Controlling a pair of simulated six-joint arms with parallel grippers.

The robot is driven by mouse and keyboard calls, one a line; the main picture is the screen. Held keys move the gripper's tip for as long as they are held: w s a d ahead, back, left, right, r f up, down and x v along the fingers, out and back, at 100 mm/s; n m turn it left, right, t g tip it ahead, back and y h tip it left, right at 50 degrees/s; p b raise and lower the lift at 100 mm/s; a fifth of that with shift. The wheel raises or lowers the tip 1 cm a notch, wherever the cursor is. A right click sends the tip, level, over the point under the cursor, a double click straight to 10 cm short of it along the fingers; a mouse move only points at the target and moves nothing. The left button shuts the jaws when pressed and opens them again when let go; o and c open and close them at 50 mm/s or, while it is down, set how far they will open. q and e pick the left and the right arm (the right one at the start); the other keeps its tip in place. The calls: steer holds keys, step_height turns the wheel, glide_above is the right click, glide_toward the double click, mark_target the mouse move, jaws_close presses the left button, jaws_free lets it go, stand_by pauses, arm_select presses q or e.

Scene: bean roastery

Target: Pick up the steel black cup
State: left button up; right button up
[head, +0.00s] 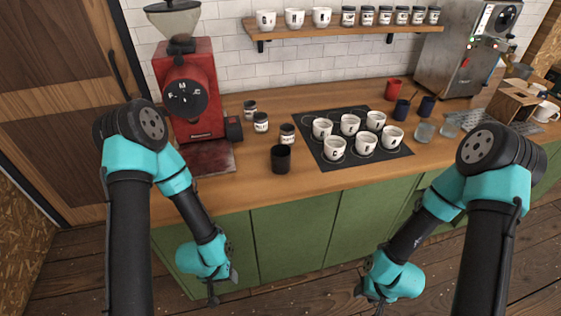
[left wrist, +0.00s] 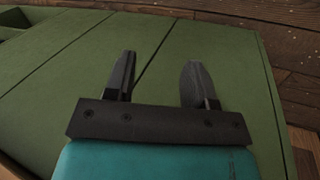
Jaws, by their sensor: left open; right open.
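The black cup (head: 281,160) stands upright near the front edge of the wooden counter, left of the dark mat. My left gripper (head: 222,288) hangs in front of the green cabinets, below the counter top and left of the cup. It is open and empty; its two spread fingers also show in the left wrist view (left wrist: 159,78), against the green cabinet fronts. My right gripper (head: 374,299) hangs low in front of the cabinets, right of the cup. It is open and apart from everything. The cup is not in the left wrist view.
A dark mat (head: 318,154) holds several white lettered cups. Small labelled jars (head: 261,122) stand behind the black cup. A red grinder (head: 185,95) is at left. Dark blue cups (head: 427,105), a red cup (head: 393,90) and glasses (head: 424,133) stand at right.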

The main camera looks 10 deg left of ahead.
arm_select(q)
steer(key=o, duration=0.9)
